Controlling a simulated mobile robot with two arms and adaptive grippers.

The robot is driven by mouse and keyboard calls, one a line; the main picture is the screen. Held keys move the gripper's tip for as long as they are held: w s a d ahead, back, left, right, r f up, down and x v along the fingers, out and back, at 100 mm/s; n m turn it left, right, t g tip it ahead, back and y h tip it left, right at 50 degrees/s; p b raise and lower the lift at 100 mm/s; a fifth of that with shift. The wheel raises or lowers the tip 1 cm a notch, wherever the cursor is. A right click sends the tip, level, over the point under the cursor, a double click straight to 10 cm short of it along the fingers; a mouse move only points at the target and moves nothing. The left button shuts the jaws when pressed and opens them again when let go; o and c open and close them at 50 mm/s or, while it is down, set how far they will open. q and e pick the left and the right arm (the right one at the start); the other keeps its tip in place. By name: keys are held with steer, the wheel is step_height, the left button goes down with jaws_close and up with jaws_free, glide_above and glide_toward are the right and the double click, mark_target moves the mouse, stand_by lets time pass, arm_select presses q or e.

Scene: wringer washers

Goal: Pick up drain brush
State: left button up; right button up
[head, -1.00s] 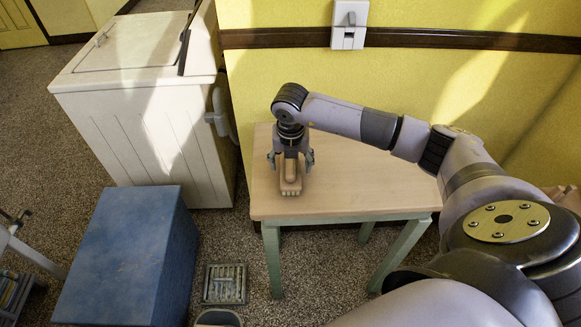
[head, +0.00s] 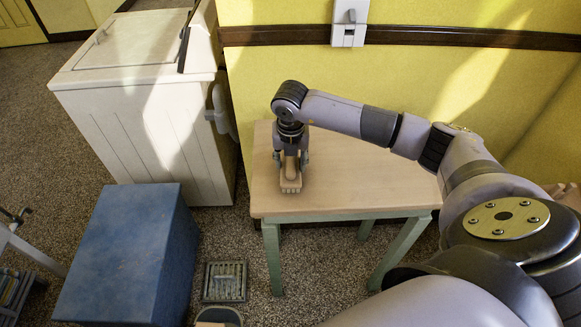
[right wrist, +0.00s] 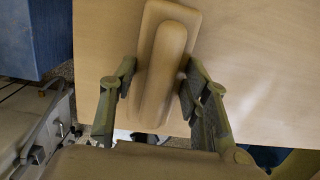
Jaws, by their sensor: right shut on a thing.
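The drain brush (head: 290,184) is a tan wooden brush with a raised grip, lying on the left part of the small table (head: 350,196). My right gripper (head: 291,165) points down over it from above. In the right wrist view the brush (right wrist: 164,62) lies lengthwise between the two fingers of my right gripper (right wrist: 157,88), which are closed in on the sides of its raised grip. The brush appears to rest on the tabletop still; any gap beneath it cannot be made out. My left gripper is out of view.
A white washer (head: 140,110) stands left of the table against the yellow wall. A blue box (head: 125,255) sits on the floor in front of it. A floor drain grate (head: 224,282) lies beside the table's front left leg. The right part of the tabletop is clear.

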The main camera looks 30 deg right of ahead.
mark_target(290, 158)
steer(key=shift+r, duration=0.15)
steer(key=shift+c, duration=0.3)
step_height(290, 158, up, 20)
steer(key=b, duration=0.2)
steer(key=shift+b, duration=0.35)
steer(key=o, duration=0.7)
steer(key=c, duration=0.5)
